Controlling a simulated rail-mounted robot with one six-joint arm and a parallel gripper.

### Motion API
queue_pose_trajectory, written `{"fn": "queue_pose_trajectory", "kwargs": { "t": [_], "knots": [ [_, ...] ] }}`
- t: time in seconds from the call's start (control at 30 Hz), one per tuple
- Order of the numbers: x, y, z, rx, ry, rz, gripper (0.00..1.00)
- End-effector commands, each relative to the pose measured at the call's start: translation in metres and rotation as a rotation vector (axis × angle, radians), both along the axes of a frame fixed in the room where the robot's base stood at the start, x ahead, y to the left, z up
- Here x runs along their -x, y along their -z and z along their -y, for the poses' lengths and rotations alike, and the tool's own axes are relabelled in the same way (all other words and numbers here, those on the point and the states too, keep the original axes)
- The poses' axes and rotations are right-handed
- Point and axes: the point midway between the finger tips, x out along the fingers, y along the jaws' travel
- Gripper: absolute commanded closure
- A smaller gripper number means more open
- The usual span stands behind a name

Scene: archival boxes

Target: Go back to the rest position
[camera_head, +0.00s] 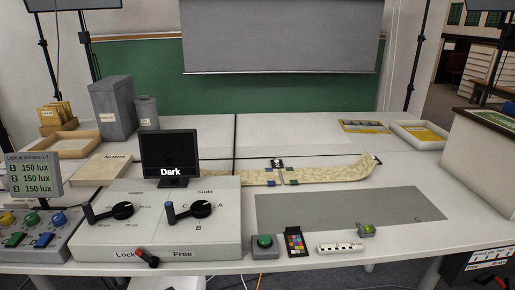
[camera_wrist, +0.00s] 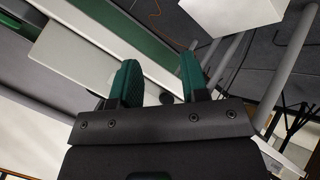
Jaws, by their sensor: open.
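My gripper (camera_wrist: 160,74) shows in the wrist view, with two dark green fingers spread apart and nothing between them. It points past a white surface (camera_wrist: 85,58) and table legs. My arm and gripper are not visible in the head view. No rest position is marked in either view.
The white table holds a control box (camera_head: 215,232) with two knobs, a small "Dark" screen (camera_head: 168,152), a long curled paper strip (camera_head: 335,174), a grey mat (camera_head: 350,213), a green button (camera_head: 264,242) and a colour card (camera_head: 296,242). Grey boxes (camera_head: 113,107) stand back left.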

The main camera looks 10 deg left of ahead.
Motion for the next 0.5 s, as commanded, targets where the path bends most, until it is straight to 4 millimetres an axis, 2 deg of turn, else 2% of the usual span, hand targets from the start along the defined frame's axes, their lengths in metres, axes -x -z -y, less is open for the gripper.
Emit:
{"fn": "queue_pose_trajectory", "kwargs": {
  "t": [0.03, 0.17, 0.2, 0.4, 0.5],
  "knots": [
    [-0.017, 0.009, 0.028, 0.02, 0.058, -0.084, 0.59],
    [-0.05, 0.032, 0.099, 0.027, 0.198, -0.331, 0.59],
    [-0.06, 0.037, 0.123, 0.011, 0.246, -0.407, 0.59],
    [-0.097, 0.049, 0.246, -0.176, 0.507, -0.685, 0.59],
    [-0.107, 0.049, 0.291, -0.264, 0.621, -0.725, 0.59]
  ]
}}
